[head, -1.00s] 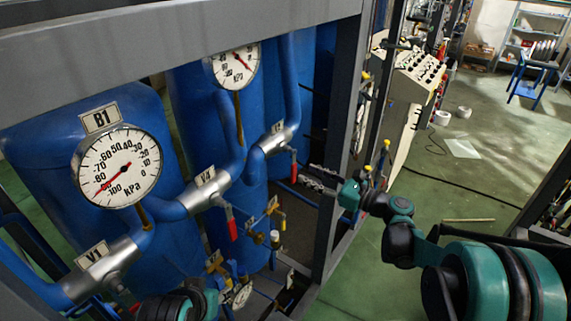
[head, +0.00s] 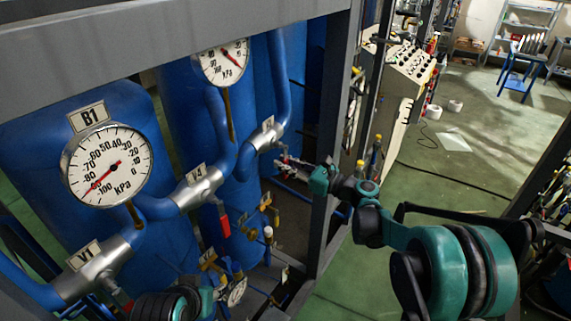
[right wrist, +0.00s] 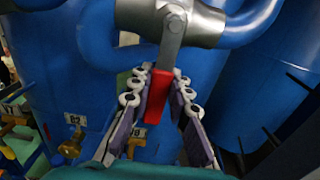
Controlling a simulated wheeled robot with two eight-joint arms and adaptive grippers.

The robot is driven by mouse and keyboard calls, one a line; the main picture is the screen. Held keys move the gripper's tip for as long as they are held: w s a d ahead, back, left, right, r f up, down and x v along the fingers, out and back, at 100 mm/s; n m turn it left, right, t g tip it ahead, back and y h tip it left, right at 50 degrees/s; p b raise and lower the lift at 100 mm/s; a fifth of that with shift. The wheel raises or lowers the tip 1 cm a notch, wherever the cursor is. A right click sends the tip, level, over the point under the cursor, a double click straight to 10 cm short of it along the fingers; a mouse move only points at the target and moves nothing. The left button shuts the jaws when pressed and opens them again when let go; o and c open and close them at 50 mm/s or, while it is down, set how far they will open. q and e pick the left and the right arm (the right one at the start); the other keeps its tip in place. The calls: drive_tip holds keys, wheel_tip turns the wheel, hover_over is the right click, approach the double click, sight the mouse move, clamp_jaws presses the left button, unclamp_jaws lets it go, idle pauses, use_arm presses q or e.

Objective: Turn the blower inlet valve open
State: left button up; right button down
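A grey valve body (head: 263,136) sits on a bent blue pipe behind the frame post; its label is too small to read. The same valve shows at the top of the right wrist view (right wrist: 203,22), with its lever hanging down and ending in a red handle (right wrist: 157,98). My right gripper (right wrist: 160,84) is open, one finger on each side of the red handle; I cannot tell whether either finger touches it. In the head view my right gripper (head: 283,165) is just below that valve.
Valve V4 (head: 197,187) with a red handle (head: 223,224) and valve V1 (head: 98,268) are to the left. Gauge B1 (head: 107,165) is above V1. The grey frame post (head: 335,150) stands close to my right arm. Open green floor (head: 440,185) lies right.

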drive_tip(key=shift+w, duration=0.1)
drive_tip(key=w+d+r+n+b, duration=0.1)
drive_tip(key=w+d+r+n, duration=0.2)
drive_tip(key=n, duration=1.4)
drive_tip(key=shift+w+r, duration=0.8)
drive_tip(key=shift+r, duration=0.35)
drive_tip(key=shift+d, duration=0.1)
drive_tip(key=c, duration=1.4)
unclamp_jaws()
